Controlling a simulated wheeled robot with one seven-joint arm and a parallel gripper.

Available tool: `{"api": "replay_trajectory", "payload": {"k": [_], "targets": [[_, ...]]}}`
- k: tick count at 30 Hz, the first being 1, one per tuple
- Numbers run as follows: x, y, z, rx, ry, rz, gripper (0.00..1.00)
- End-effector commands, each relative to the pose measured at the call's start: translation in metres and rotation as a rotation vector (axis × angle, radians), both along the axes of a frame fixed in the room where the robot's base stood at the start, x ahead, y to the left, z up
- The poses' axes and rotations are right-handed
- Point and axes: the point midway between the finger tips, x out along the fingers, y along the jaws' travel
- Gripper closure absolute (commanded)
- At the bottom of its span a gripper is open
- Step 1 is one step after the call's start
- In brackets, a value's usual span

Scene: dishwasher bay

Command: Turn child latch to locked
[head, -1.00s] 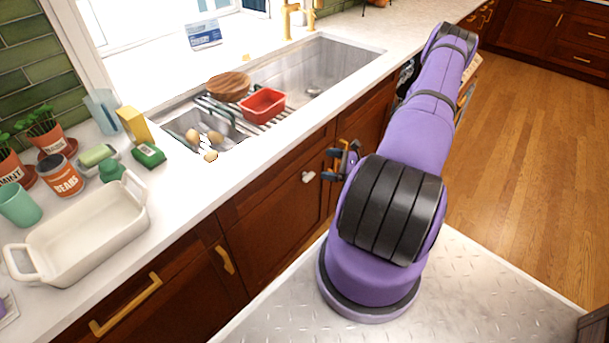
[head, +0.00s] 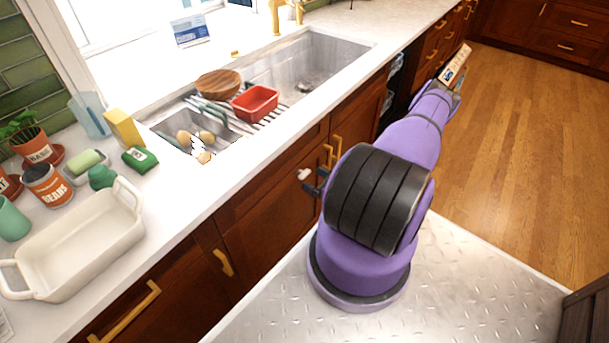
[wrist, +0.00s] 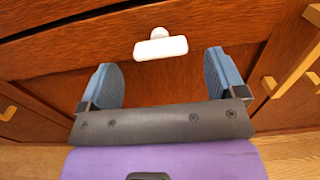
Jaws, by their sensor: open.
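The child latch is a small white knob with a bar-shaped handle on the dark wood cabinet front below the sink. In the wrist view the latch (wrist: 160,47) lies nearly level, tilted slightly, just beyond and between my fingers. My gripper (wrist: 162,78) is open and empty, with one blue-grey finger on each side of the latch and not touching it. In the head view the latch (head: 304,174) shows at the left of my gripper (head: 312,184), which is mostly hidden behind my purple arm.
Gold cabinet handles (wrist: 290,70) stand right of the latch in the wrist view. Above is the counter with the sink (head: 300,75), a red tub (head: 255,103) and a white baking dish (head: 75,245). Wood floor (head: 510,130) lies open at right.

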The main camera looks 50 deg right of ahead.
Motion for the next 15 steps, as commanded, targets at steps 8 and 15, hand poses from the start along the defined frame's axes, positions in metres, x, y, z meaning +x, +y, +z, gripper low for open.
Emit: {"api": "replay_trajectory", "payload": {"k": [8, 15], "targets": [[0.037, 0.003, 0.000, -0.001, -0.001, 0.001, 0.11], [0.045, 0.003, 0.000, -0.001, 0.001, 0.001, 0.11]]}}
